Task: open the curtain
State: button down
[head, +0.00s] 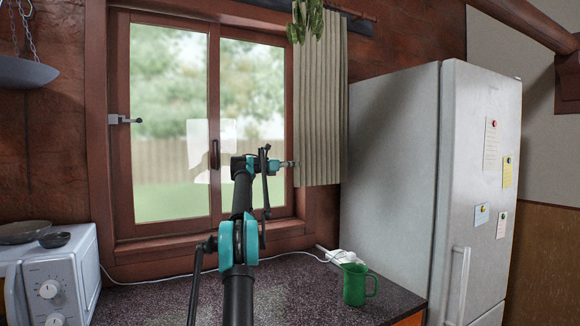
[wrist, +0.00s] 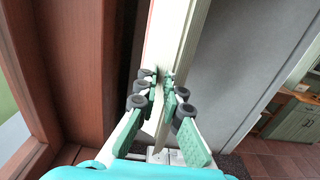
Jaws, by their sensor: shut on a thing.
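The curtain (head: 320,110) is a beige pleated cloth hanging from a rod over the right side of the window. It covers only a strip by the right frame, and most of the glass is uncovered. My gripper (head: 290,164) is at the curtain's left edge, near its lower end. In the wrist view, the green-padded fingers of my gripper (wrist: 163,84) are on both sides of the pale curtain edge (wrist: 173,35) and shut on it. The exact contact at the fingertips is partly hidden by the finger joints.
The window (head: 170,120) has a reddish wooden frame. A grey fridge (head: 390,190) stands close right of the curtain. A green mug (head: 354,285) stands on the dark counter (head: 300,292), and a white microwave (head: 60,280) is at left. A leafy plant (head: 305,22) hangs before the curtain top.

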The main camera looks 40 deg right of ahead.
jog(key=shift+d, duration=0.25)
jog(key=c, duration=1.6)
grip_release()
jog(key=shift+c, duration=0.2)
jog(key=v, duration=1.2)
jog(key=shift+s, duration=0.1)
